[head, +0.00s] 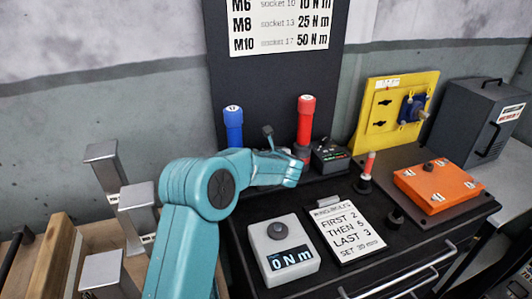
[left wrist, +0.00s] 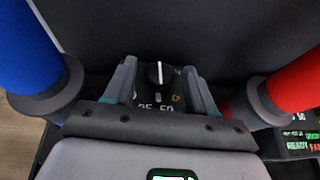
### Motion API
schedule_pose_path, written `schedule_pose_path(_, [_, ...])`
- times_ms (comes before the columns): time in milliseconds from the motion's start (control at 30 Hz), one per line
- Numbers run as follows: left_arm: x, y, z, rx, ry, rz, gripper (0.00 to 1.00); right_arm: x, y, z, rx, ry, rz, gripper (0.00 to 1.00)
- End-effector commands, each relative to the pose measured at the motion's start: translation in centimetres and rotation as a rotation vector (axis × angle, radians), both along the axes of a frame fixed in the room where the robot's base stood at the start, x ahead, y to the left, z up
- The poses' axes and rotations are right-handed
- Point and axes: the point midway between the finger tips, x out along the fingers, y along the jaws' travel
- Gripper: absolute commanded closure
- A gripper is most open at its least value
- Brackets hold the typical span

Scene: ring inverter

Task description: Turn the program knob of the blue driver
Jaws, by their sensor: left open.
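The blue driver (head: 233,125) stands upright at the back of the bench, left of the red driver (head: 305,120). In the left wrist view, the blue driver (left wrist: 28,50) is at the left edge and the red driver (left wrist: 296,82) at the right. My left gripper (left wrist: 160,84) is open, its fingers on either side of a black round knob (left wrist: 160,72) with a white pointer line running roughly up and down. Gaps show beside the knob. Partly covered numbers lie below it. In the head view my left arm hides the knob. My right gripper is not in view.
A grey box (head: 283,248) reading 0 N m and a white order card (head: 345,230) lie in front. A dark box with a lit display (head: 330,155) stands right of the red driver. A yellow panel (head: 395,110) and orange block (head: 437,185) are farther right.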

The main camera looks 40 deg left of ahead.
Motion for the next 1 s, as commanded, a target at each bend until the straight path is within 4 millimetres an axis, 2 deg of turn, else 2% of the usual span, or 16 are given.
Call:
schedule_pose_path(33, [0.0, 0.0, 0.0, 0.0, 0.0, 0.0, 0.54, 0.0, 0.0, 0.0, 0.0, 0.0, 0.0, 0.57])
schedule_pose_path(100, [0.0, 0.0, 0.0, 0.0, 0.0, 0.0, 0.77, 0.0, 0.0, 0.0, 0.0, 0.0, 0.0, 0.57])
schedule_pose_path(167, [0.0, 0.0, 0.0, 0.0, 0.0, 0.0, 0.95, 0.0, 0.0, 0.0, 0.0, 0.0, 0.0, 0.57])
schedule_pose_path(300, [-0.1, 0.0, -0.1, 0.0, -0.002, -0.008, 0.95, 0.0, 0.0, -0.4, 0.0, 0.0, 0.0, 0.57])
schedule_pose_path(500, [-0.4, 0.4, -0.6, 0.001, -0.005, -0.15, 0.95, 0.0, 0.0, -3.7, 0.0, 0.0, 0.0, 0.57])
schedule_pose_path(600, [-0.4, 0.5, -0.4, 0.002, -0.005, -0.223, 0.95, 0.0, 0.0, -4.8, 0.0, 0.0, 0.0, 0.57])
schedule_pose_path(1000, [-0.4, 0.3, 0.2, 0.001, -0.001, -0.278, 0.95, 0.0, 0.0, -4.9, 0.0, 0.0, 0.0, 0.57])
